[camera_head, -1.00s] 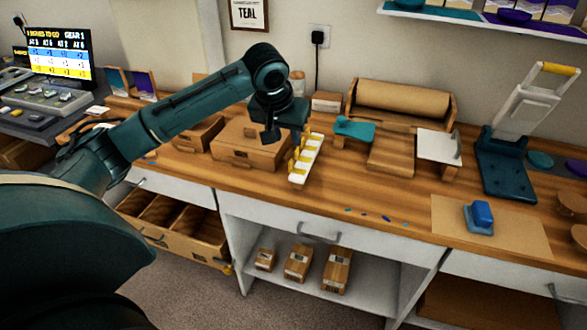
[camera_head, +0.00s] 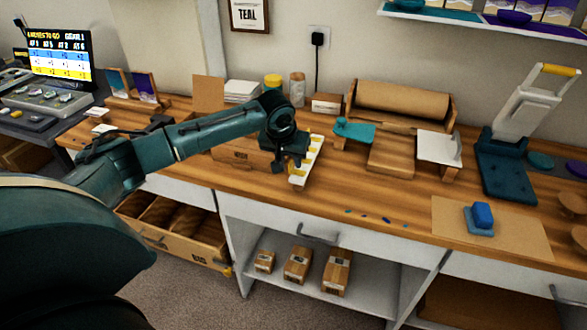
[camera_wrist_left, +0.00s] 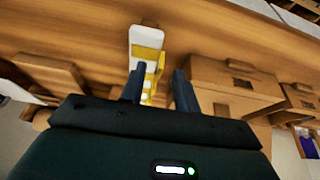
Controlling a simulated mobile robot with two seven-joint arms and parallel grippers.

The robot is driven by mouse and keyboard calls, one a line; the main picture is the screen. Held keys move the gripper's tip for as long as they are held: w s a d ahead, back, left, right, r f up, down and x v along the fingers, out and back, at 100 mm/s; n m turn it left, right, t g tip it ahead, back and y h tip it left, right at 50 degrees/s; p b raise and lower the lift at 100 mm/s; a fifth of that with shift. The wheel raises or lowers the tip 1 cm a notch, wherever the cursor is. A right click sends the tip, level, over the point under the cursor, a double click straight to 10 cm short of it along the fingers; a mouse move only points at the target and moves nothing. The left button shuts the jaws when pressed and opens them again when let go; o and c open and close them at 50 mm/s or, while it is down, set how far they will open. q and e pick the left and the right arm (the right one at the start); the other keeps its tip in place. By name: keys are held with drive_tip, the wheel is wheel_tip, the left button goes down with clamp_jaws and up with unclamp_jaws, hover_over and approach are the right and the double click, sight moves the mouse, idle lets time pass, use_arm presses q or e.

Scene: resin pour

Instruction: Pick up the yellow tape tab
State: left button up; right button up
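A narrow white rack (camera_head: 314,152) with several yellow tape tabs (camera_head: 299,168) along it stands on the wooden bench. My left gripper (camera_head: 290,165) is low at the rack's left side and hides part of it. In the left wrist view the white rack (camera_wrist_left: 145,35) lies ahead of the fingers, with a yellow tab (camera_wrist_left: 149,54) near its end. The two dark fingers are apart, with more yellow and white between them, closer to the left finger. I cannot tell whether a finger touches a tab. My right gripper is not in view.
A teal stand (camera_head: 354,131) and a wooden roll holder (camera_head: 402,101) are to the right. The bench in front of the stand is mostly clear, apart from small blue bits (camera_head: 386,219).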

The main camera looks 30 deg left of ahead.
use_arm(q)
drive_tip(key=shift+w+f, duration=0.25)
drive_tip(key=shift+f, duration=0.25)
clamp_jaws()
